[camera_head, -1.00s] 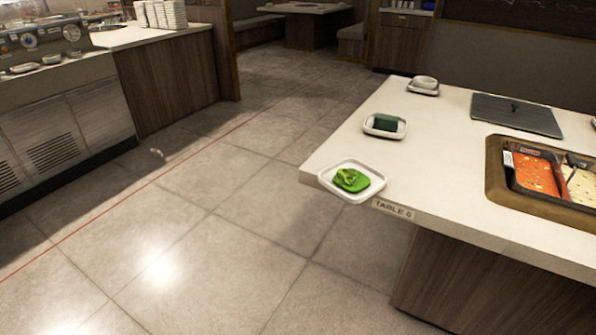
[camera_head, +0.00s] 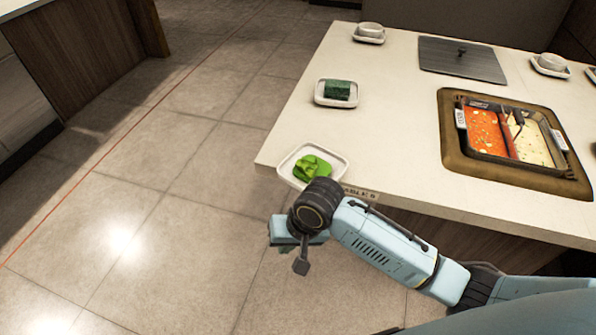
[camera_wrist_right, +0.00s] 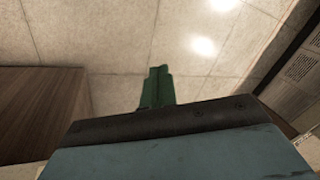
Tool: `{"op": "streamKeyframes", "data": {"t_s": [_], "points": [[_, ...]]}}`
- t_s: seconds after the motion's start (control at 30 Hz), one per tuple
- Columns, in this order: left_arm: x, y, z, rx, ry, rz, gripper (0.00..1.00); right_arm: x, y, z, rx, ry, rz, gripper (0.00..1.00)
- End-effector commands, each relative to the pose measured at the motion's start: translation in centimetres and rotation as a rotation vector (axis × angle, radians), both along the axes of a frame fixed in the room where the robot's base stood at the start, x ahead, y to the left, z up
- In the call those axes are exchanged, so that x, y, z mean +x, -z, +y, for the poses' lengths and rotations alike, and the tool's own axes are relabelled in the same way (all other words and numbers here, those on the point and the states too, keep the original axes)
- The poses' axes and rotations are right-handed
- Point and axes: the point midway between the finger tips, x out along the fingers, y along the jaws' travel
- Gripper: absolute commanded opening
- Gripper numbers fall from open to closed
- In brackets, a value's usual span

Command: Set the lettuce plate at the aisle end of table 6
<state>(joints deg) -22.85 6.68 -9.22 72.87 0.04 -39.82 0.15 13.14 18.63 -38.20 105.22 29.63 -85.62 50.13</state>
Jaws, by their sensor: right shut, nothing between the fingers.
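The lettuce plate, a small white square plate (camera_head: 287,165) with green lettuce (camera_head: 312,167) on it, sits at the near left corner of table 6 (camera_head: 400,150). Its near rim seems to reach slightly past the table edge. The table label (camera_head: 361,193) is partly hidden by my arm. My right gripper (camera_head: 301,266) is shut and empty, hanging in front of the table edge, near the plate but apart from it. In the right wrist view its closed green fingers (camera_wrist_right: 160,85) show against the floor. My left gripper is out of view.
A white dish with a dark green block (camera_head: 337,90) stands behind the plate. A hot pot with red and pale soup (camera_head: 480,130), a dark grey lid (camera_head: 462,58) and bowls (camera_head: 370,30) are further in. The tiled aisle floor (camera_head: 120,200) at left is clear.

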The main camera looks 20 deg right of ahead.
Motion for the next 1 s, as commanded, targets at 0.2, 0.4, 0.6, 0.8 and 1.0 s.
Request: {"op": "streamKeyframes", "data": {"t_s": [0.2, 0.4, 0.6, 0.8, 1.0], "points": [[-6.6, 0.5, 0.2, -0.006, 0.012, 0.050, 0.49, 3.8, -9.5, -0.5, -0.103, 0.188, 0.131, 0.00], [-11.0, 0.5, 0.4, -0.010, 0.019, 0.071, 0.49, 5.7, -14.1, -2.7, -0.210, 0.374, 0.197, 0.00], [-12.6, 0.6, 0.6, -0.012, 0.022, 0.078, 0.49, 6.2, -15.1, -3.7, -0.250, 0.453, 0.218, 0.00], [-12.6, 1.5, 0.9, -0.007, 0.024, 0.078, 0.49, 6.2, -12.2, -3.8, -0.252, 0.457, 0.221, 0.00], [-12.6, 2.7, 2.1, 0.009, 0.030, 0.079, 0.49, 6.2, -7.8, -3.7, -0.251, 0.456, 0.220, 0.00]]}}
